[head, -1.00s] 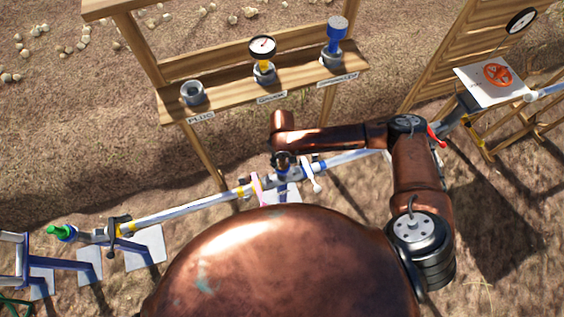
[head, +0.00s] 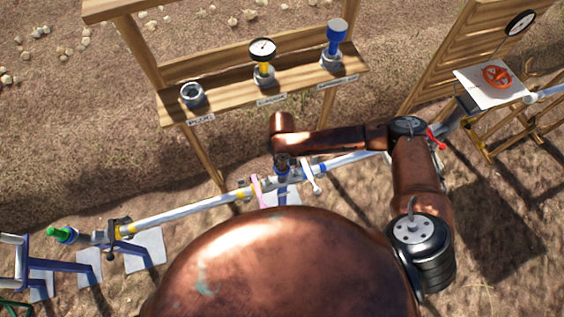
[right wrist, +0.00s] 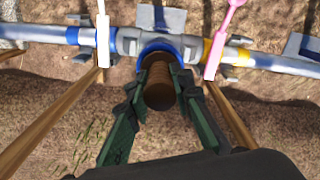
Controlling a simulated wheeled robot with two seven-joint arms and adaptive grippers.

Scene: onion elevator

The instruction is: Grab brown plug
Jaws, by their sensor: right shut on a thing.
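The brown plug (right wrist: 160,84) is a ribbed brown cylinder in the blue-collared pipe opening (right wrist: 152,50), in the right wrist view. My right gripper (right wrist: 160,78) has its green fingers on both sides of the plug, shut on it. In the head view my right gripper (head: 283,165) is over the middle of the pipe, and the plug is too small to make out there. My left gripper is not in view.
A wooden shelf behind holds an empty-looking grey socket (head: 193,94) above the PLUG label, a gauge (head: 263,52) and a blue-topped fitting (head: 335,40). A pink-handled valve (right wrist: 224,38) and a white-handled valve (right wrist: 103,40) flank the plug closely. A red wheel (head: 497,76) is at the right.

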